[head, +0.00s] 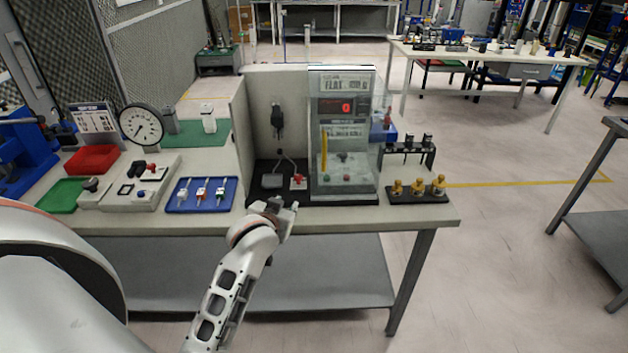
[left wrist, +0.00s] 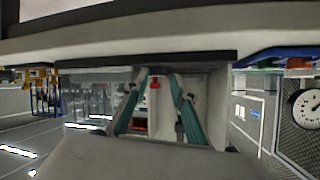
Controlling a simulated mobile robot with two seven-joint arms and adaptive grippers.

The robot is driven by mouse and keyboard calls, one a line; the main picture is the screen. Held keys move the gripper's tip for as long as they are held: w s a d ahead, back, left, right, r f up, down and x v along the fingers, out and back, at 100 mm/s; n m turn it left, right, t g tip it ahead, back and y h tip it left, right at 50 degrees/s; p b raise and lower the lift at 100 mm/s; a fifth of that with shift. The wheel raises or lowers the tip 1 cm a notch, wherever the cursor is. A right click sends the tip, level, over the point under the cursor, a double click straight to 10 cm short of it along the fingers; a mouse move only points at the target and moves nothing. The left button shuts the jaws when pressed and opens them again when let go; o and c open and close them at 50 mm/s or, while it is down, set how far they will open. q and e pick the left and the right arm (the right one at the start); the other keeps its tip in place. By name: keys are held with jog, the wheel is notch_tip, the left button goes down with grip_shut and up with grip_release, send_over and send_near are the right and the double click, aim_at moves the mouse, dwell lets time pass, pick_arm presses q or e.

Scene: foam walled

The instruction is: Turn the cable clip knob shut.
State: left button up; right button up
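The cable clip knob appears to be the small red knob on a pale block (head: 298,182), on the black base inside the foam-walled bay. The left wrist view looks upside down; there a red knob (left wrist: 155,84) shows between the two teal fingers. My left gripper (head: 282,203) is at the bay's front edge, just in front of and left of the knob. Its fingers (left wrist: 157,90) are apart, with no contact visible on the knob. How far the knob is turned is too small to tell. My right gripper is in neither view.
Pale foam walls (head: 238,125) close the bay at left and back. A clear-fronted display cabinet (head: 343,135) stands close on the right. A blue tray (head: 180,197) with small connectors lies left. Brass knobs on a black strip (head: 400,196) stand right.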

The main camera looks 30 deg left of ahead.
pick_arm(q)
jog(key=n+t, duration=0.1)
jog(key=n, duration=0.1)
send_near(297, 178)
jog(key=x, duration=0.3)
jog(key=shift+w+f, duration=0.1)
jog(key=shift+w, duration=0.1)
jog(key=shift+x, duration=3.8)
grip_shut()
